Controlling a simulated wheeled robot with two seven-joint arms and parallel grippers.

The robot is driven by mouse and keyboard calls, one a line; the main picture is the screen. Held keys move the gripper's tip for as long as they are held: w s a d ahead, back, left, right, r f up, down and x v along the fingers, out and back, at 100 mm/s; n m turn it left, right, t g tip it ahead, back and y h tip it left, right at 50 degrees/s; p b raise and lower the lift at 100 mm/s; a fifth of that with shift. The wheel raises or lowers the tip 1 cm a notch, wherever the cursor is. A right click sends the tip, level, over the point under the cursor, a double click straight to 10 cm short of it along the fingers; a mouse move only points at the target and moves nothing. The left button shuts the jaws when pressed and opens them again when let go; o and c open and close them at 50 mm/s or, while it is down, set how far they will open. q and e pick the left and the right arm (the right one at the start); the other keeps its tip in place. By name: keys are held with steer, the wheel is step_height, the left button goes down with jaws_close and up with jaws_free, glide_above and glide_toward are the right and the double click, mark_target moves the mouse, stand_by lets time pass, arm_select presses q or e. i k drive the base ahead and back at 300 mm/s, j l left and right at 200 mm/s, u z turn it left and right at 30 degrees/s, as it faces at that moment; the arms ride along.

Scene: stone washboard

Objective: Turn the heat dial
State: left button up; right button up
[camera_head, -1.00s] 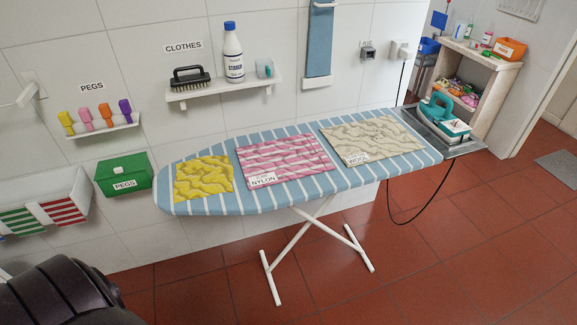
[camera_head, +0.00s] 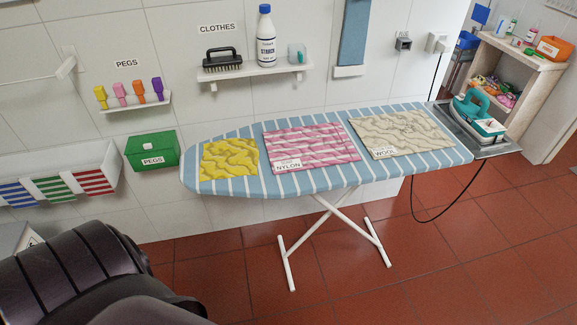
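The teal and white iron (camera_head: 479,115) stands on the grey metal rest (camera_head: 492,143) at the right end of the striped ironing board (camera_head: 222,187). Its heat dial is too small to make out. A black cord hangs in a loop from the iron end toward the wall socket. On the board lie a yellow cloth (camera_head: 230,160), a pink striped cloth labelled NYLON (camera_head: 312,146) and a beige cloth labelled WOOL (camera_head: 402,134). A dark part of my own arm fills the lower left. Neither gripper is in view.
A wall shelf (camera_head: 258,76) holds a brush and a bottle (camera_head: 266,36). A storage shelf (camera_head: 515,53) stands beyond the iron. The red tiled floor (camera_head: 400,290) in front is clear.

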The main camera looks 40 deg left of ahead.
mark_target(492, 123)
steer(key=i+l+u, duration=0.2)
steer(key=i, duration=0.25)
steer(key=i+u, duration=0.2)
steer(key=i, duration=0.2)
